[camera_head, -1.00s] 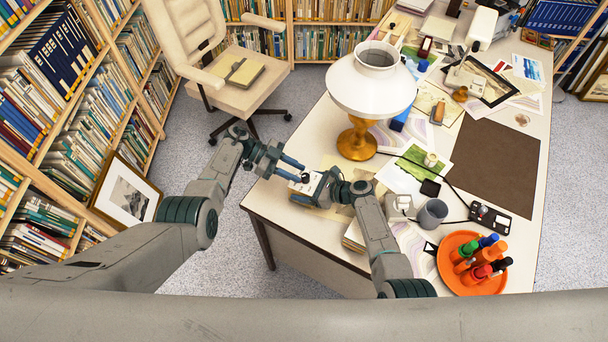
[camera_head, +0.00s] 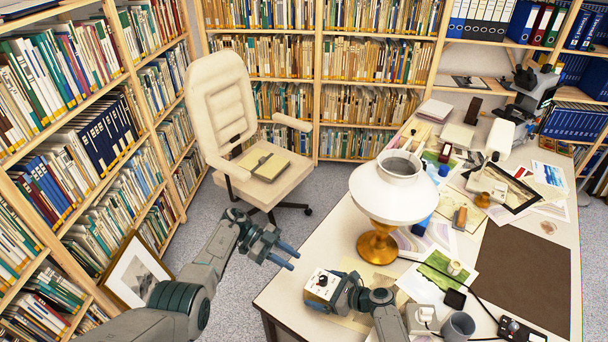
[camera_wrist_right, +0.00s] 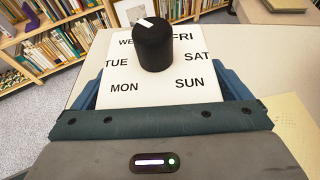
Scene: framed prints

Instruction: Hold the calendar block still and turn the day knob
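The calendar block (camera_head: 321,286) is a small box with a white face, standing at the near left end of the desk. In the right wrist view its face (camera_wrist_right: 113,92) carries day names around a black knob (camera_wrist_right: 154,45). The knob's white mark points up and left, between WED and FRI; the knob hides the face behind it. My right gripper (camera_head: 338,290) is shut on the block, a blue finger on either side in the right wrist view. My left gripper (camera_head: 288,258) is open and empty, up and left of the block, apart from it.
A white lamp with a brass base (camera_head: 378,243) stands behind the block. A grey mug (camera_head: 458,327) and papers lie to the right. A cream chair (camera_head: 262,165) stands beyond the desk, and a framed print (camera_head: 135,271) leans on the left shelves.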

